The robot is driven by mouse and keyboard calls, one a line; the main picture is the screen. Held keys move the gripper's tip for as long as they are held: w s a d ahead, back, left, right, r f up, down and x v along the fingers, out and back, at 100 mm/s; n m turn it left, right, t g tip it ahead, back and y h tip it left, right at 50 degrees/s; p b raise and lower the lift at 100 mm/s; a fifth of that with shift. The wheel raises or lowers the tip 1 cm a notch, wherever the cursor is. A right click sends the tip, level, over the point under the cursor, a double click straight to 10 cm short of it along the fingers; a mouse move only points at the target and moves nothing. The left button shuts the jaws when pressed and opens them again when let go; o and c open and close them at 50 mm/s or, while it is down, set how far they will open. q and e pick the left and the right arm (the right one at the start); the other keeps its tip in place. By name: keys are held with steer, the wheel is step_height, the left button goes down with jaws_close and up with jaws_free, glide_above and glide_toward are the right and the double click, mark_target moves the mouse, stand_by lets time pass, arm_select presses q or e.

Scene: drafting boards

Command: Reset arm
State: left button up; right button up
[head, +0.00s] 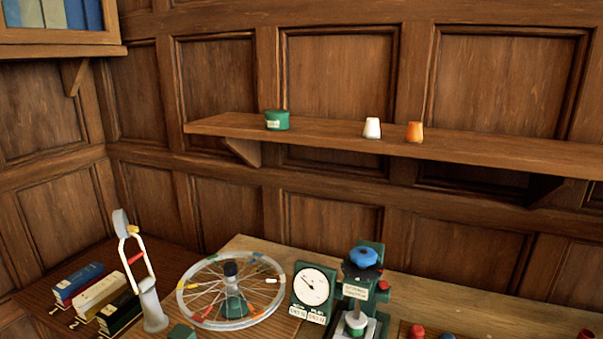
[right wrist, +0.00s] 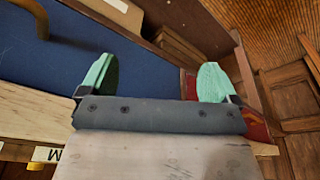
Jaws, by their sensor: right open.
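My right gripper (right wrist: 157,75) shows in the right wrist view, with two teal fingers spread wide on a dark grey palm. It is open and nothing is between the fingers. Behind the fingers are a flat blue surface (right wrist: 155,60) and wooden edges; I cannot tell how far away they are. Neither gripper shows in the head view.
A wooden shelf (head: 330,135) holds a green tin (head: 277,120), a white cup (head: 372,128) and an orange cup (head: 414,132). Below stand a spoked wheel (head: 207,313), a dial gauge (head: 312,285), a green device with a blue knob (head: 363,258) and several books (head: 98,293).

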steer(key=s+f+b, duration=0.3)
steer(key=f+b, duration=0.2)
steer(key=f, duration=1.4)
steer(key=s+d+f+g+b, duration=0.1)
steer(key=s+f+b, duration=0.3)
steer(key=s+f, duration=0.4)
steer(key=s+d+f+b, duration=0.2)
steer(key=s+f+b, duration=0.2)
steer(key=s+f, duration=0.4)
step_height(320, 180, down, 7)
steer(key=shift+f+g, duration=0.1)
steer(key=shift+g, duration=0.3)
steer(key=shift+d, duration=0.1)
